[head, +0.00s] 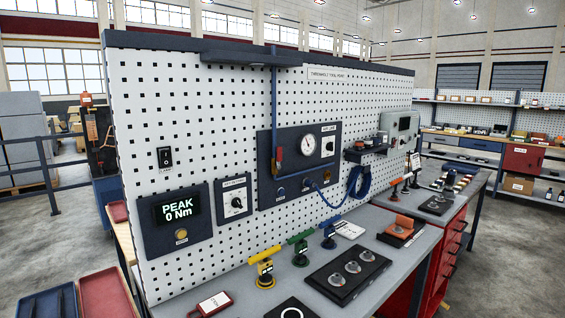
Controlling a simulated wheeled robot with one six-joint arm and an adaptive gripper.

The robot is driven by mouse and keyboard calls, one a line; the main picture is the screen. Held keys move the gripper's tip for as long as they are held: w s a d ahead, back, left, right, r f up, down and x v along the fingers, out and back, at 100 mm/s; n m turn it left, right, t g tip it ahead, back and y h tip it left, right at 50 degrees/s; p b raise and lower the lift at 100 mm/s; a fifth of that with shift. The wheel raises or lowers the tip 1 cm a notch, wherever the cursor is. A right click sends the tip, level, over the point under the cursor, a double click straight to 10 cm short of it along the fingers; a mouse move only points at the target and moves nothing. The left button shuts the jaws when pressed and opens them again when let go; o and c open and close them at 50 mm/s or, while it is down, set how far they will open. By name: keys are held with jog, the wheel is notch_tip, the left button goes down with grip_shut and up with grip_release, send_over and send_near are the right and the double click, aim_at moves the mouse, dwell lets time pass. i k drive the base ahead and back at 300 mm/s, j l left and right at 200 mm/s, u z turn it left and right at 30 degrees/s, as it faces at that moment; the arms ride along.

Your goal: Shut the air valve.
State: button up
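The air valve (278,157) appears to be the small red-orange lever on the dark air panel (262,150), at the lower end of the thin blue pipe (274,95) that comes down the pegboard. The lever looks roughly upright, along the pipe, but it is small and its exact angle is hard to read. A round white pressure gauge (308,147) sits to its right; its reading is too small to tell. Blue fittings (307,183) and a coiled blue hose (359,182) are lower right. My gripper is not in view.
The white pegboard (190,110) stands behind a grey bench (240,285). Yellow (264,267), green (300,248) and blue (328,232) tools stand along it. A PEAK display (178,210) and a dial box (236,203) are left of the panel. Open floor shows at right.

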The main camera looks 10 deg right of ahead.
aim_at(280, 149)
jog(key=i+l, duration=0.1)
jog(key=l, duration=0.25)
jog(key=i+l, duration=0.15)
jog(key=l, duration=0.2)
jog(key=i+l+z, duration=0.1)
jog(key=l, duration=0.3)
jog(key=i+l, duration=0.15)
jog(key=l, duration=0.2)
